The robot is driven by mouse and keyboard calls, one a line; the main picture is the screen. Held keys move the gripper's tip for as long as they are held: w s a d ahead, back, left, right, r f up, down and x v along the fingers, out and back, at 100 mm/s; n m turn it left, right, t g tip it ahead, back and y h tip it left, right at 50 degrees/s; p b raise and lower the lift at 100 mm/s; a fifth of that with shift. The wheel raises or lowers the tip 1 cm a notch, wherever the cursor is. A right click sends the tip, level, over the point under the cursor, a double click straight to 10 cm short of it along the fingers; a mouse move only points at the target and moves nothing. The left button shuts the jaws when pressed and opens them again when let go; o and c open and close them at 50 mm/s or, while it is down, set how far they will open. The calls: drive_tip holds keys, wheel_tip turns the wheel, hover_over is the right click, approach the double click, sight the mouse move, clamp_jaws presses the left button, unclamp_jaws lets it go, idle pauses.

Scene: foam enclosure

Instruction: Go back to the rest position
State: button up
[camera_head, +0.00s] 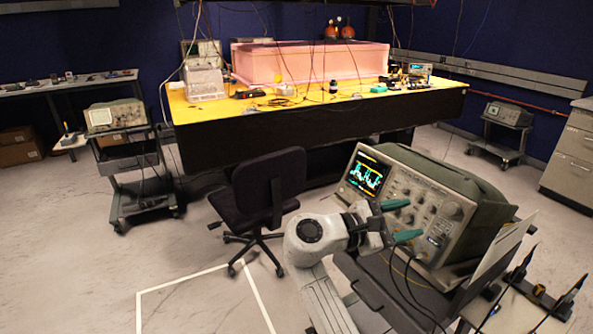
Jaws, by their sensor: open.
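My gripper (402,220) shows in the head view at the lower middle right, at the end of my white and grey arm. Its two green-tipped fingers are spread apart with nothing between them. The fingers point to the right, in front of an oscilloscope (455,212) with a lit screen of coloured traces. The fingertips overlap the scope's knob panel in the picture; I cannot tell whether they touch it. My arm reaches up from the bottom edge.
The oscilloscope stands on a dark cart with cables (412,290). A black office chair (262,190) stands left of my arm. Behind is a yellow-topped bench (215,112) with a pink foam box (308,62). White floor lines (190,282) mark open floor at lower left.

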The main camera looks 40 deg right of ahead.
drive_tip(key=shift+f, duration=0.1)
drive_tip(key=s+a+f+m+t+y, duration=0.2)
drive_tip(key=s+a+f+t+y, duration=0.15)
drive_tip(key=f, duration=0.65)
drive_tip(key=s+a+f+m+t+y, duration=0.1)
drive_tip(key=s+a+f+t+y, duration=0.25)
drive_tip(key=f, duration=0.65)
drive_tip(key=s+a+f+m+y, duration=0.2)
drive_tip(key=s+a+f+y, duration=0.2)
drive_tip(key=a, duration=0.3)
drive_tip(key=s+a+f+m+y, duration=0.2)
drive_tip(key=s+a+f+y, duration=0.2)
drive_tip(key=a, duration=0.3)
drive_tip(key=shift+s+a+f+t+y, duration=0.2)
drive_tip(key=shift+s+t+y, duration=0.1)
drive_tip(key=shift+s+y, duration=0.4)
